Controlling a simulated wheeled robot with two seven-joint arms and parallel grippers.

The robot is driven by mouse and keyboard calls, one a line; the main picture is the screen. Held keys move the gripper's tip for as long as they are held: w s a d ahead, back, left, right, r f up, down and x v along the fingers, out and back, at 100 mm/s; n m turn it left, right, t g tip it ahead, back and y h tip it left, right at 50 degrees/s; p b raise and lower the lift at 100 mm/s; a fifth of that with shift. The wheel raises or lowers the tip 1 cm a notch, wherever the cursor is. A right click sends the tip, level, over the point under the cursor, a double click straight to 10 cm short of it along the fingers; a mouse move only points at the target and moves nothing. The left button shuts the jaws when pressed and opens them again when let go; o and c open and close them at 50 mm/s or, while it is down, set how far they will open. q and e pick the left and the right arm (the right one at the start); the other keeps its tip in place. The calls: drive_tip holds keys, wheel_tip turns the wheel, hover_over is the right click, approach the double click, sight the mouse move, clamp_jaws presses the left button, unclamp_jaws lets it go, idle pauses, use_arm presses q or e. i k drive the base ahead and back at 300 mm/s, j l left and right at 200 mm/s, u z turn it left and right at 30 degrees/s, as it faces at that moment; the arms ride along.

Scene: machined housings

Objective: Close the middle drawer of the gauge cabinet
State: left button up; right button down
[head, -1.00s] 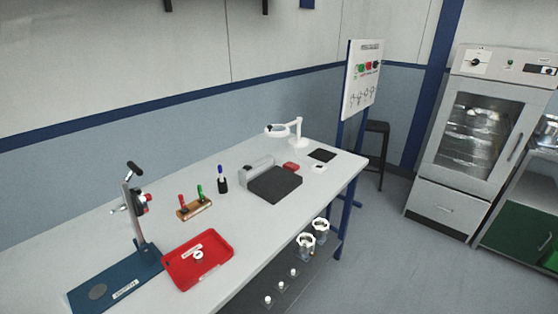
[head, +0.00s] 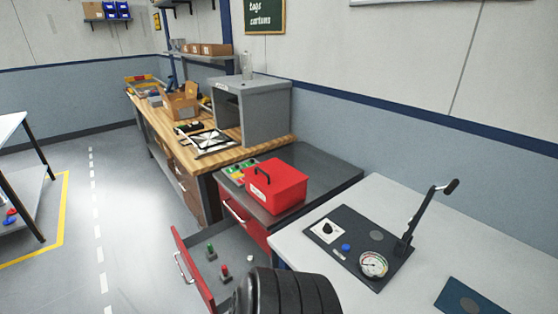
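The gauge cabinet (head: 325,165) has a dark grey top and red drawer fronts. It stands between the wooden workbench and a light table. One drawer (head: 228,245) is pulled well out to the left, below a shut upper drawer (head: 245,220). Its red front (head: 193,274) has a pale bar handle (head: 182,266). Green, red and white small gauges stand inside it. Its near side is partly hidden by a dark ribbed part at the bottom edge. Lower drawers cannot be made out. Neither gripper shows.
A red case (head: 276,188) and a tray of green pieces (head: 238,172) sit on the cabinet. The light table (head: 330,265) at right bears a dial gauge plate (head: 357,248). Open floor (head: 130,220) lies left of the drawer.

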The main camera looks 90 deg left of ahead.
sight(232, 244)
drive_tip(key=u, duration=0.9)
drive_tip(key=j+u, duration=0.15)
drive_tip(key=u, duration=0.75)
drive_tip(key=j+u, duration=0.1)
drive_tip(key=u, duration=0.35)
drive_tip(key=j+u, duration=0.1)
drive_tip(key=u, duration=0.8)
drive_tip(key=j+u, duration=0.1)
drive_tip(key=u, duration=0.35)
